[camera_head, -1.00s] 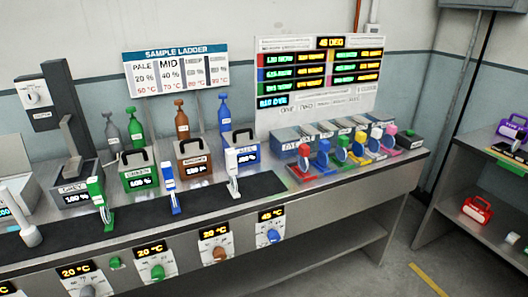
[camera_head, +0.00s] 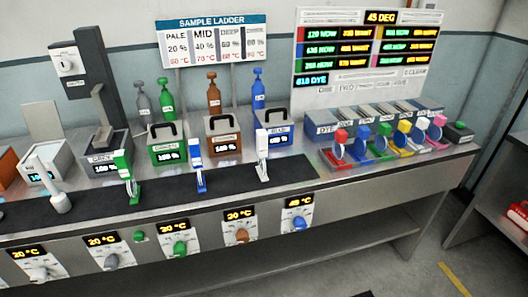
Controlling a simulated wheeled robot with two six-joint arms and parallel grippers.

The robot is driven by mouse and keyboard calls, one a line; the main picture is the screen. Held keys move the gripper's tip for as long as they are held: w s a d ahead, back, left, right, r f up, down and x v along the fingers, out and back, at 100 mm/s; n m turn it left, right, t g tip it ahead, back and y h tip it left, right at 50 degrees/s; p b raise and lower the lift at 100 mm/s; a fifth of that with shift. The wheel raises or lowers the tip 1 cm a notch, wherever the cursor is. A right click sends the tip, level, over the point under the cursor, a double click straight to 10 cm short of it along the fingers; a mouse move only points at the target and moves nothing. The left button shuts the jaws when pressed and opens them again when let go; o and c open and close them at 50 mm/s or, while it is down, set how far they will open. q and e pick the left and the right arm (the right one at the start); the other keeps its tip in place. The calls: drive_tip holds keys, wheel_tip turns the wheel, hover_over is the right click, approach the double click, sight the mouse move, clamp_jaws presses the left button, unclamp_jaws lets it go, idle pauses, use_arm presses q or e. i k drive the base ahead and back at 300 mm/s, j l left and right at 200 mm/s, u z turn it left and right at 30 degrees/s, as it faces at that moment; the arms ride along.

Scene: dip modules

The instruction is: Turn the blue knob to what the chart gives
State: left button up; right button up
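The blue knob (camera_head: 299,223) is on a white dial plate at the right end of the row on the bench front. The small display (camera_head: 299,202) above it shows a yellow reading in °C that seems to start with 4. The sample ladder chart (camera_head: 211,42) on the wall has columns PALE 20 %, MID 40 %, and two paler ones, with red °C values below; PALE seems to read 50 and MID 70. A board (camera_head: 366,50) to its right shows 45 DEG on top and several lit rows. Neither of my grippers is in view.
A brown knob (camera_head: 242,236), a green knob (camera_head: 180,249) and grey knobs sit left of the blue one, with displays reading about 20 °C. Dye tanks (camera_head: 223,142) and upright coloured tools stand on the bench. The floor before the bench looks clear.

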sight(299, 223)
drive_tip(key=k+j+u, duration=0.25)
drive_tip(key=k, duration=0.3)
drive_tip(key=k+j+u, duration=0.25)
drive_tip(key=k+j, duration=0.2)
drive_tip(key=k, duration=0.1)
